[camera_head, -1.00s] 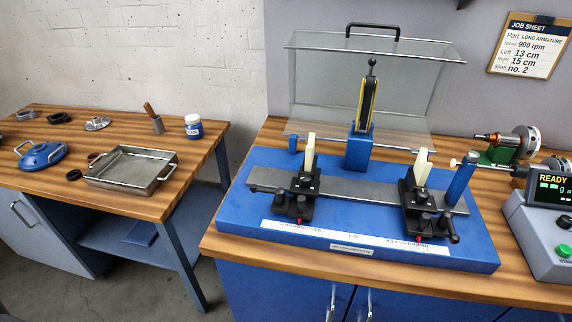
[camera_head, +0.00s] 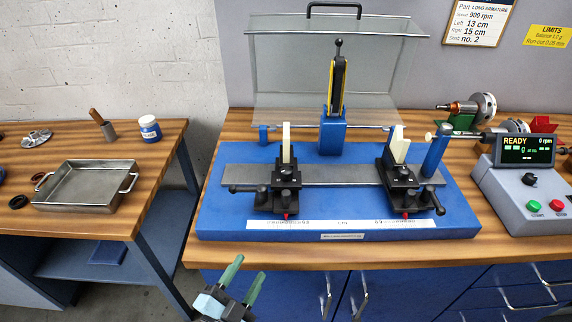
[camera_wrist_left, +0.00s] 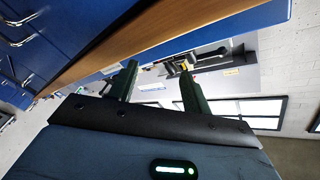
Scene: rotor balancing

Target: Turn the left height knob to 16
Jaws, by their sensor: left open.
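The blue balancing stand (camera_head: 215,215) lies on the right bench with two black supports. The left support (camera_head: 284,185) carries an upright cream plate (camera_head: 286,142); small dark knobs show on it, and a dark handle (camera_head: 236,188) sticks out at its left. I cannot tell which is the height knob, nor read any setting. The right support (camera_head: 405,185) is similar. My left gripper (camera_head: 247,272) is open and empty, in front of and below the bench edge, apart from the stand. Its green fingers also show in the left wrist view (camera_wrist_left: 158,68). My right gripper is not in view.
A clear guard (camera_head: 330,85) and a blue post with a black-and-yellow arm (camera_head: 337,95) stand behind the supports. A control box (camera_head: 525,185) reading READY is at right. A metal tray (camera_head: 85,187) sits on the left bench. A gap separates the benches.

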